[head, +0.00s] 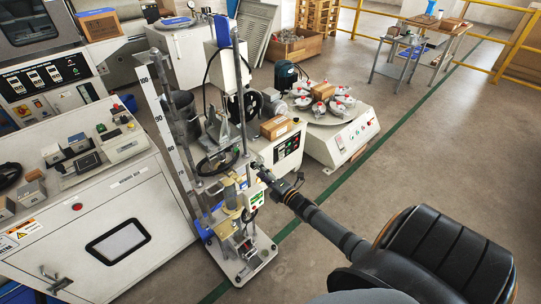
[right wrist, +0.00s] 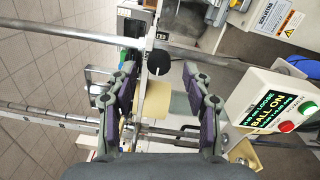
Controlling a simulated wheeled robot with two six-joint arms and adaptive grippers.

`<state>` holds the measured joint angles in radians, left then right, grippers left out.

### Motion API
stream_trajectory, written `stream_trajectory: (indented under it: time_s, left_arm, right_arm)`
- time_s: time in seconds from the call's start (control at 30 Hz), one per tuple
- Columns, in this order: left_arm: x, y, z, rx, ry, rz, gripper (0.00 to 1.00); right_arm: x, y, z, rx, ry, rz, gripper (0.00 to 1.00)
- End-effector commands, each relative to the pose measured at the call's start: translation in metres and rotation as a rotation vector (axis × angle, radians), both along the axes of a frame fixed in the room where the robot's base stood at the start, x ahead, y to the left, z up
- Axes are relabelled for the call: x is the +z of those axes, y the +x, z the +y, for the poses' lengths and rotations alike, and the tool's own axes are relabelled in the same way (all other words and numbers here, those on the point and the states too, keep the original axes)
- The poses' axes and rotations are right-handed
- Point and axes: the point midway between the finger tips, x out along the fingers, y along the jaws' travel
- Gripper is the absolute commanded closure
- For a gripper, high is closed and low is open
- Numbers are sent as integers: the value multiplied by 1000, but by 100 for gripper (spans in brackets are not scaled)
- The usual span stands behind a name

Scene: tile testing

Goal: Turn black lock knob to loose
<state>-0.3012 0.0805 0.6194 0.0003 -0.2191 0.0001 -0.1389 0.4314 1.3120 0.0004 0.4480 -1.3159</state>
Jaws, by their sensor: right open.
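The black lock knob (right wrist: 158,62) is a small round black knob on the metal rod of the tall test stand (head: 240,160). In the right wrist view it lies between the tips of my right gripper (right wrist: 160,76), slightly beyond them. The two fingers stand apart on either side, and nothing is clasped. In the head view my right gripper (head: 262,172) reaches the stand from the right, and I cannot make out the knob there. My left gripper is not in view.
A small control box (right wrist: 275,105) with a lit "BALL ON" display and red and green buttons sits beside the gripper. A white workbench (head: 140,185) stands left of the stand, and a round turntable machine (head: 345,135) behind it. The floor (head: 420,140) to the right is clear.

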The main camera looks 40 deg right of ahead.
Motion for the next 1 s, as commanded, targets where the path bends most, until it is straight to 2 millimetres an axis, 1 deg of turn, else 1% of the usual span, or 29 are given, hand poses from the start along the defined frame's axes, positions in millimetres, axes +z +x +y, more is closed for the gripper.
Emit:
stream_trajectory:
  time_s: [0.03,0.2,0.3,0.4,0.53,1.0]
  left_arm:
    - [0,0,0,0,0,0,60]
    - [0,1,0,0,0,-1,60]
    - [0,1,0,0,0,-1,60]
    - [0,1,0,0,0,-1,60]
    - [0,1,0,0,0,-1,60]
    - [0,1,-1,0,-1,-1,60]
  right_arm:
    - [-2,-14,-1,3,-4,5,50]
    - [-3,-56,-4,3,-2,4,50]
    - [-4,-75,-6,2,-1,5,50]
    - [-4,-87,-7,1,-2,3,50]
    - [-3,-94,-7,1,-1,1,50]
    - [-3,-94,-8,0,-1,1,50]
